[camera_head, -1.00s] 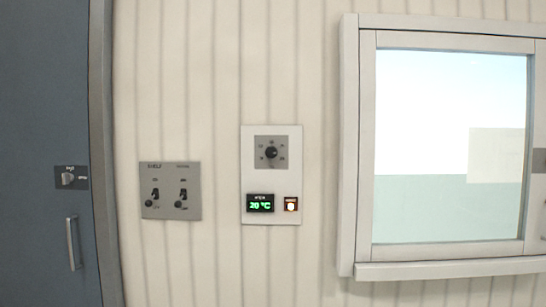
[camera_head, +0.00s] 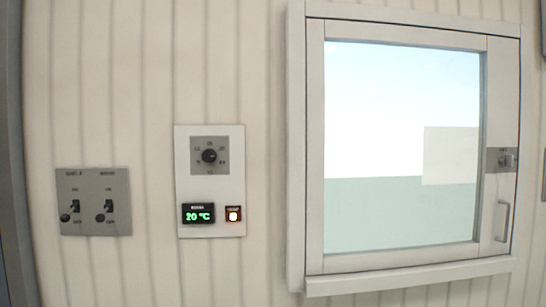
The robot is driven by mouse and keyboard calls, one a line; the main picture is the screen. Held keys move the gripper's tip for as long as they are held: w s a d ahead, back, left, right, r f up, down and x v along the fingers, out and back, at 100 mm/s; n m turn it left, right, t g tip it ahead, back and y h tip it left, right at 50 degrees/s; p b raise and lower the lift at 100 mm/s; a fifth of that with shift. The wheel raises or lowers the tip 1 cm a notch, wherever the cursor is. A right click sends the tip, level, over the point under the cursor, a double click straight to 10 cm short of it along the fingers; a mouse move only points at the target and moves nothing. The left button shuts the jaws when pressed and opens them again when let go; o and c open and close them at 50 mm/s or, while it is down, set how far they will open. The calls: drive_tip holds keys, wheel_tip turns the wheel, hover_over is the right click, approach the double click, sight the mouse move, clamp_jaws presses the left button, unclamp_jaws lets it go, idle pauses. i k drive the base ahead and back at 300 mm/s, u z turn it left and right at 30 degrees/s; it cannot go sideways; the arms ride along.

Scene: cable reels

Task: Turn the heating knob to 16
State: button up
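The heating knob (camera_head: 209,156) is a small round black dial on a grey square plate, with faint marks around it too small to read. It sits at the top of a white wall panel (camera_head: 211,182). Below it a dark display (camera_head: 198,214) reads 20 °C in green. A small lit button or lamp (camera_head: 234,214) is to the display's right. My gripper is not in view.
A grey plate (camera_head: 93,202) with two toggle switches is on the wall left of the panel. A framed window (camera_head: 314,150) with a latch (camera_head: 502,160) and a handle (camera_head: 501,221) is on the right. Its frame and sill stand out from the ribbed wall.

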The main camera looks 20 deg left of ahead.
sight(209, 155)
drive_tip(key=z, duration=0.95)
drive_tip(key=k, duration=1.1)
drive_tip(key=u, duration=1.85)
drive_tip(key=i, duration=1.05)
drive_tip(key=u, duration=0.05)
